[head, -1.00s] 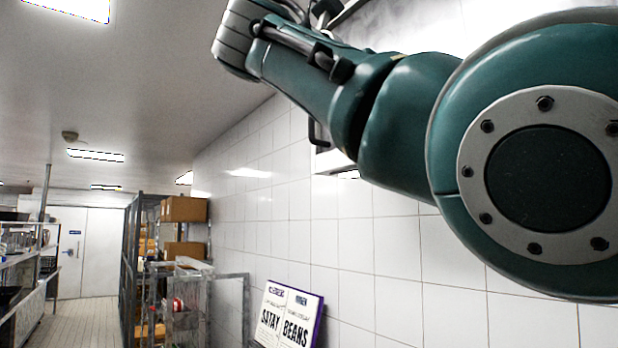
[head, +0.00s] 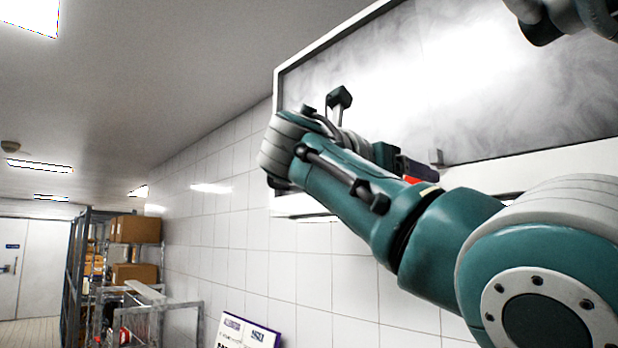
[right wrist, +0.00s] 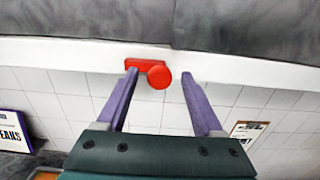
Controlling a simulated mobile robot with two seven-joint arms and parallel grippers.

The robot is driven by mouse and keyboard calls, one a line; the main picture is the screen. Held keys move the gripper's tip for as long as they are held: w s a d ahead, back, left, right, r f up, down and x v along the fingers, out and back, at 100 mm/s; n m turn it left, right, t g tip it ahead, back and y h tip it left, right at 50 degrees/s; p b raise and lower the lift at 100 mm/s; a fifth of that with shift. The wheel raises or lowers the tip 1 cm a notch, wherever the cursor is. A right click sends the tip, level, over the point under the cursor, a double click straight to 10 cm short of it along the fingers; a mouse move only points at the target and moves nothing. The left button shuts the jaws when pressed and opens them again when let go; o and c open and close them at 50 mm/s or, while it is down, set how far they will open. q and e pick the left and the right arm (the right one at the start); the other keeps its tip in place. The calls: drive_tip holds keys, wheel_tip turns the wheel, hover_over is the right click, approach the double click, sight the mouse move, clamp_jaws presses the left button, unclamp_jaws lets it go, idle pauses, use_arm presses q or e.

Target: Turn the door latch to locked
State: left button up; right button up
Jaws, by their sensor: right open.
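The red latch (right wrist: 143,64) sits on the white frame in the right wrist view, with a short bar to the left and a round knob at its right end. The bar lies about level. My right gripper (right wrist: 158,75) is open, its two purple fingers reaching up on either side of the latch; I cannot tell whether they touch it. In the head view my right gripper (head: 416,168) is mostly hidden behind my arm, with a bit of red just below its purple finger. My left gripper is not in view.
A large window-like panel in a white frame (head: 555,162) is set in the white tiled wall (head: 225,235). A sign (head: 250,333) leans below it. Shelving with cardboard boxes (head: 135,229) stands further back at left. A grey door (head: 8,265) is at far left.

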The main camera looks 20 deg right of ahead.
clamp_jaws()
idle(0.5)
